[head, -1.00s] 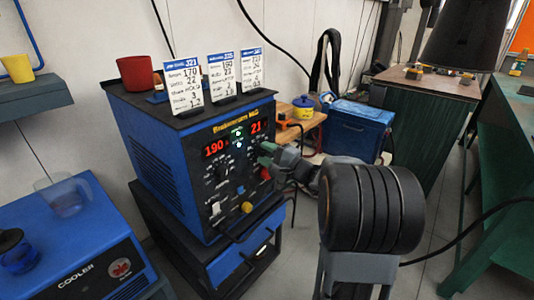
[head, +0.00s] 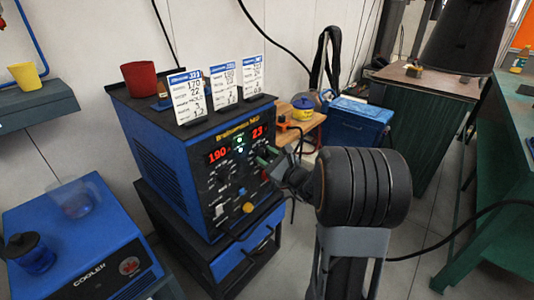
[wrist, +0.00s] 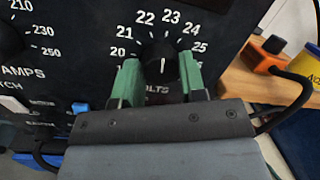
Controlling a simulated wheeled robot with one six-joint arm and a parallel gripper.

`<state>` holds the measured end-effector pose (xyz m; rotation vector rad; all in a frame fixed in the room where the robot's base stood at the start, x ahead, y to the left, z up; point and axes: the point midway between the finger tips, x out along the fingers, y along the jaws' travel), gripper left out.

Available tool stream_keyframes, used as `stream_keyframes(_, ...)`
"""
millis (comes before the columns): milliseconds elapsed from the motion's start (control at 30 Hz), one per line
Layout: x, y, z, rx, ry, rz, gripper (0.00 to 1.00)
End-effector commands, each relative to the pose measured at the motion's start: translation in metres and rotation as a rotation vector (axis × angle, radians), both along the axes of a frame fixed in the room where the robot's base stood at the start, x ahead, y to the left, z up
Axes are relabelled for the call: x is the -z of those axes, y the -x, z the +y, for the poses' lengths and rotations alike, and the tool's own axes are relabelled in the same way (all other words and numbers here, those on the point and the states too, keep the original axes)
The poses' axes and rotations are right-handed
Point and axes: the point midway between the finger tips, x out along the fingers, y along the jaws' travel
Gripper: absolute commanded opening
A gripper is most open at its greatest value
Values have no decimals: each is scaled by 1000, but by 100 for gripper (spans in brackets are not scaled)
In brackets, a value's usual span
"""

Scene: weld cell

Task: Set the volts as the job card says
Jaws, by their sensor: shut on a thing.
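The blue welder (head: 165,150) has a black front panel with two red readouts. The left readout (head: 217,155) shows 190 and the right readout (head: 257,133) shows 23. Three job cards stand on its top: the left card (head: 188,98) seems to read 170 and 22, the middle card (head: 225,85) seems to read 190, and the right card (head: 252,76) is too small to read surely. My gripper (wrist: 160,78) has its green fingers on both sides of the black volts knob (wrist: 161,58), shut on it. The scale around it runs from 20 to 25.
A red cup (head: 139,78) stands on the welder. A blue cooler (head: 85,245) is at left. A wooden shelf (wrist: 245,85) lies to the right.

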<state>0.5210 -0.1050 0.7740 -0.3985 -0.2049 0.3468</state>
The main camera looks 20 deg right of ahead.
Motion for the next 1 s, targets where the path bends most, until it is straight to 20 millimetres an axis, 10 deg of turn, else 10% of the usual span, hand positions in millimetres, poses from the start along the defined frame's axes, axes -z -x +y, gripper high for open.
stream_keyframes(933,-2,0,-1,2,-150,64,14)
stream_keyframes(967,-2,0,-1,2,-150,64,41)
stream_keyframes(1000,-2,0,0,2,-150,65,45)
